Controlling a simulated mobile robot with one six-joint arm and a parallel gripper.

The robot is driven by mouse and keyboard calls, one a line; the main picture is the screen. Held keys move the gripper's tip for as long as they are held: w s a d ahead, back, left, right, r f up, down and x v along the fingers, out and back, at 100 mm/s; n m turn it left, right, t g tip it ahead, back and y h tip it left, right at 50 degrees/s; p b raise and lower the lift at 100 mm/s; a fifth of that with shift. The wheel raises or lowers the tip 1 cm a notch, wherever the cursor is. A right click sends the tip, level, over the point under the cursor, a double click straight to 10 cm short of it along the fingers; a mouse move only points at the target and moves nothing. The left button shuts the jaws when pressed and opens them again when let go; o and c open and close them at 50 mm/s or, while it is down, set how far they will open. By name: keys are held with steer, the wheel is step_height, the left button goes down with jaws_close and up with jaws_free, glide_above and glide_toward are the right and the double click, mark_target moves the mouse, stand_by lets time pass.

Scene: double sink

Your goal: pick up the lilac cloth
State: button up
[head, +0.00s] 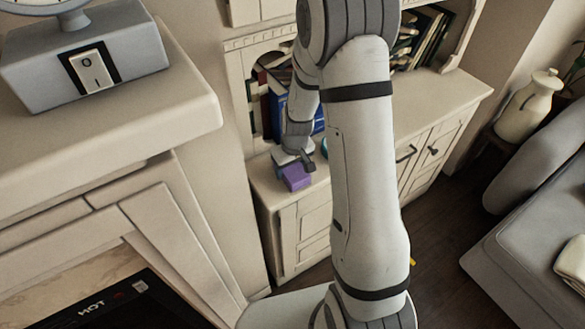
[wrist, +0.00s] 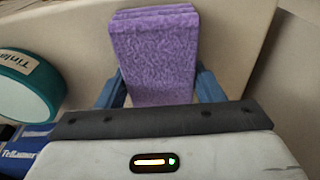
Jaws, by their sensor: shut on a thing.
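The lilac cloth (head: 296,177) shows as a small purple folded block at the left end of the cream cabinet top. In the wrist view the cloth (wrist: 152,50) is thick, layered and fuzzy, and stands out ahead of the jaws. My gripper (head: 293,160) is over the cloth in the head view. In the wrist view the blue fingers of my gripper (wrist: 161,88) are on either side of the cloth, shut on its near end. I cannot tell whether the cloth touches the cabinet top.
A teal-rimmed round tin (wrist: 28,82) lies left of the cloth, with blue books (wrist: 30,148) below it in the picture. Shelved books (head: 277,105) stand behind my gripper. A cream mantel ledge (head: 185,110) is at left; a bottle-shaped vase (head: 527,105) is at right.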

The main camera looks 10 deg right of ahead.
step_height(320, 180, up, 10)
steer(key=shift+r+b, duration=0.1)
steer(key=shift+b, duration=0.2)
steer(key=o, duration=0.3)
steer(key=shift+c, duration=1.1)
